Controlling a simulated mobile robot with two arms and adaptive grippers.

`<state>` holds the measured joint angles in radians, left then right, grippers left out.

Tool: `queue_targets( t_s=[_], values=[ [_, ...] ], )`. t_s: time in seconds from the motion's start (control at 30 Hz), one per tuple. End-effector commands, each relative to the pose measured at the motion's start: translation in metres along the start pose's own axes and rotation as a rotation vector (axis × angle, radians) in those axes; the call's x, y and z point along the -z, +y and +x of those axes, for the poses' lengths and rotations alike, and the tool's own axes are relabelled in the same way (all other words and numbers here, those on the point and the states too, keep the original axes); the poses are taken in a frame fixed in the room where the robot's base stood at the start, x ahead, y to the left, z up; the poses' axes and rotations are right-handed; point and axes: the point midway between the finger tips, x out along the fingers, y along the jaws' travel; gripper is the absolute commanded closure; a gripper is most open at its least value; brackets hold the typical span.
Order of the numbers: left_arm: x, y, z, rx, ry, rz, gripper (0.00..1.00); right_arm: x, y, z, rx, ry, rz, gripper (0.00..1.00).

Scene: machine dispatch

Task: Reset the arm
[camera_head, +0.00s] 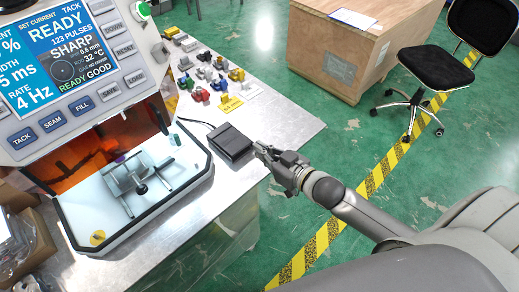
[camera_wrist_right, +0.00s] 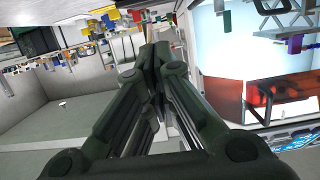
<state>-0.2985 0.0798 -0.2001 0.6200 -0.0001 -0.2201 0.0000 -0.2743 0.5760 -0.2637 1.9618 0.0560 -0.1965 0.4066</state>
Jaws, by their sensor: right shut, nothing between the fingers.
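My right arm reaches in from the lower right in the head view. Its gripper (camera_head: 262,150) is over the front edge of the metal table (camera_head: 290,125), beside a black box (camera_head: 230,142). I cannot tell whether it touches the box. In the right wrist view the fingers (camera_wrist_right: 155,58) come together at their tips, shut and empty. My left gripper is not in view.
A machine with a lit screen (camera_head: 72,40) and a white work tray (camera_head: 135,185) stands at the left. Several small coloured parts (camera_head: 205,78) lie behind the box. A wooden crate (camera_head: 335,45) and a black chair (camera_head: 437,68) stand on the green floor.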

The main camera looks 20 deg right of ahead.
Motion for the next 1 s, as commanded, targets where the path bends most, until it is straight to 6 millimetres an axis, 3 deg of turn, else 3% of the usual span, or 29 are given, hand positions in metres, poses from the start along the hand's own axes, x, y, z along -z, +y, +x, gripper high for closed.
queue_targets(
  t_s=[0.77,1.0],
  values=[
    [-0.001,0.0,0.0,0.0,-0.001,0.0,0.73,-0.001,-0.001,0.0,-0.002,-0.005,0.001,1.0],
    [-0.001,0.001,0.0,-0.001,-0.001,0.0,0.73,-0.026,-0.016,-0.017,-0.076,-0.178,0.017,1.0]
  ],
)
